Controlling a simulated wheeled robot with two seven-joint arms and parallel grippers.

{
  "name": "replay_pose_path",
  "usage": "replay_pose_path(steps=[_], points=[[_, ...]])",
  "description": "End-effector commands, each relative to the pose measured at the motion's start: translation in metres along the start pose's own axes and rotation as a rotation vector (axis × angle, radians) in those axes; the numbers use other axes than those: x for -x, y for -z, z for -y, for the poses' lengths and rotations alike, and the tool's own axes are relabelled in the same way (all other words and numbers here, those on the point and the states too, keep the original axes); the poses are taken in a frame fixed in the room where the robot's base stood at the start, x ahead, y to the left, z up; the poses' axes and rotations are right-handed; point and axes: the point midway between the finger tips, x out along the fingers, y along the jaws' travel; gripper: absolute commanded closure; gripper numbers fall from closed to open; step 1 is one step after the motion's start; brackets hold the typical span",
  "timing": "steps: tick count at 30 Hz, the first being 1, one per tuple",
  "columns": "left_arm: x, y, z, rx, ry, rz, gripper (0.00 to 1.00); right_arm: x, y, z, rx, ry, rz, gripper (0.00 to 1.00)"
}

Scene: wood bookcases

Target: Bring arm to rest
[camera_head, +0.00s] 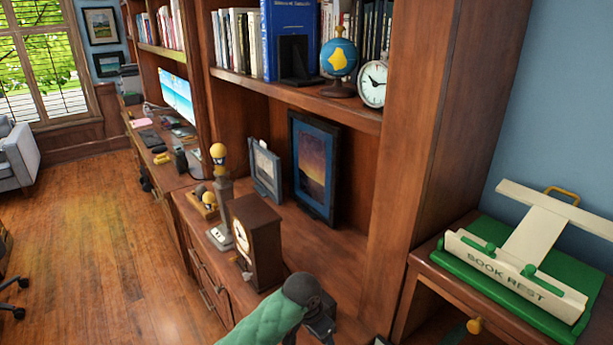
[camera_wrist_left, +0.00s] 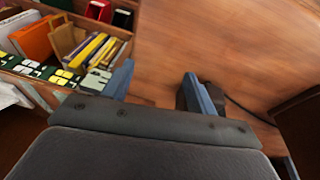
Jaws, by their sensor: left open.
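My left gripper (camera_wrist_left: 158,90) shows in the left wrist view with its two blue-grey fingers spread wide apart. Nothing is between the fingers; bare wood shows behind them. In the head view, a green padded arm with a dark joint, which appears to be mine, reaches in at the bottom centre, in front of the bookcase counter (camera_head: 310,245). The fingertips cannot be made out there. My right gripper is in neither view.
A wooden clock (camera_head: 262,240) and a lamp-like post (camera_head: 220,195) stand near the arm. A green-and-white book rest (camera_head: 515,275) is at right. Open floor (camera_head: 95,225) lies at left. The wrist view shows an open box (camera_wrist_left: 30,88) of folders beside the gripper.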

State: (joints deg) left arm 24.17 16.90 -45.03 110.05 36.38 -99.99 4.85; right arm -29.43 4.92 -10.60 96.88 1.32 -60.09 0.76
Motion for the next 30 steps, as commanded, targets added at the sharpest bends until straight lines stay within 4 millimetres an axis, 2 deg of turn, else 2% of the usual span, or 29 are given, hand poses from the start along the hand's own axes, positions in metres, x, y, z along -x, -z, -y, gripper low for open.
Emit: replay_pose_path(steps=[6, 17, 23, 30], points=[[-0.008, -0.034, -0.021, 0.073, -0.015, -0.071, 0.42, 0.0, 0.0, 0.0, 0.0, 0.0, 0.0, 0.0], [-0.01, -0.102, -0.036, 0.226, 0.009, -0.157, 0.42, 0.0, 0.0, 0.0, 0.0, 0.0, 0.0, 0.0], [-0.009, -0.15, -0.039, 0.324, 0.046, -0.18, 0.42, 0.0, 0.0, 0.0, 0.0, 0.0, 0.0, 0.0], [-0.002, -0.217, -0.041, 0.443, 0.112, -0.183, 0.42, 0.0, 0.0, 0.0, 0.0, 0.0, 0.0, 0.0]])
